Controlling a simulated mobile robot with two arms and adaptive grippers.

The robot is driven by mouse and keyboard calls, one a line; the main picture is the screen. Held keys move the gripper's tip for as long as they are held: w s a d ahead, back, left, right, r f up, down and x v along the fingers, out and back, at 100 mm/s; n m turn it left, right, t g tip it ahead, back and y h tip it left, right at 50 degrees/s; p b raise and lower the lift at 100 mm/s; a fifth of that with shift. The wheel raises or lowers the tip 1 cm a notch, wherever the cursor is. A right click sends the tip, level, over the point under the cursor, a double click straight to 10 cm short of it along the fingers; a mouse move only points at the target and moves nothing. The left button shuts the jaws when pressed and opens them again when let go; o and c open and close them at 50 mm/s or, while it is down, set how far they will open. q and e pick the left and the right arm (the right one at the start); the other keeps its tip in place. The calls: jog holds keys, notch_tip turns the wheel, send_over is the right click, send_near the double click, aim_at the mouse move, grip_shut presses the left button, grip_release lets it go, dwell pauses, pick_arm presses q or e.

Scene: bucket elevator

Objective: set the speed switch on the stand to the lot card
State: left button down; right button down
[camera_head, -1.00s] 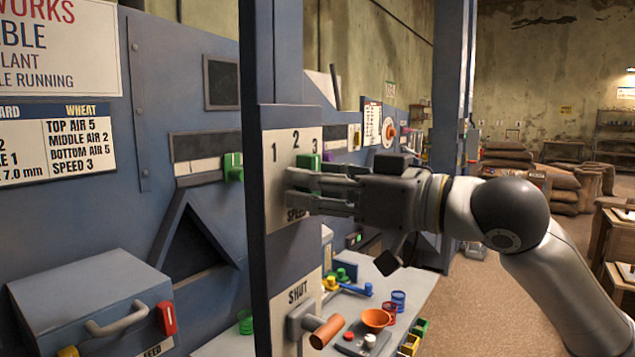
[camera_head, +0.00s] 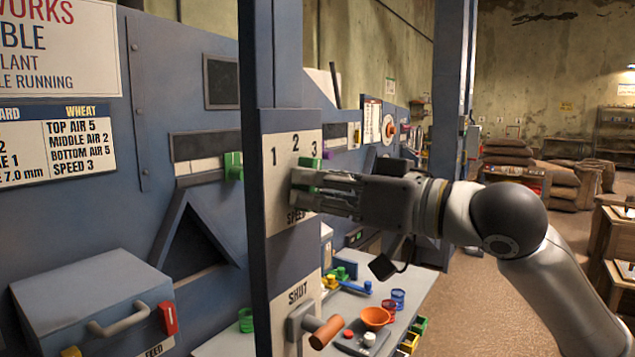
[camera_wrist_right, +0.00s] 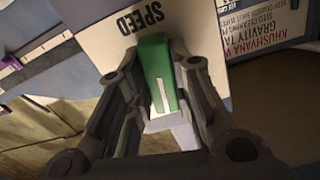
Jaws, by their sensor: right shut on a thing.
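The speed switch (camera_head: 309,162) is a green knob on a white plate (camera_head: 272,195) marked 1, 2, 3 and SPEED, fixed to the blue stand. Its visible upper end lies just below the 3. In the right wrist view the green knob (camera_wrist_right: 158,72) carries a white line and sits between the fingers. My right gripper (camera_head: 300,190) is shut on the knob and hides its middle in the head view. A settings card (camera_head: 80,147) on the left has a WHEAT column reading SPEED 3. I cannot tell whether this is the lot card. My left gripper is out of view.
Below the switch is a SHUT plate with an orange-handled lever (camera_head: 327,331). A bench (camera_head: 420,290) behind holds an orange bowl (camera_head: 375,316) and small coloured parts. A blue box (camera_head: 90,300) with a grey handle is at lower left. Open floor lies right of the stand.

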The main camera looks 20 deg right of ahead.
jog(key=shift+a+r+m+p, duration=0.1)
jog(key=shift+m+p, duration=1.9)
jog(key=shift+m, duration=1.5)
jog(key=shift+s, duration=0.1)
jog(key=c, duration=1.3)
grip_release()
jog(key=shift+v, duration=6)
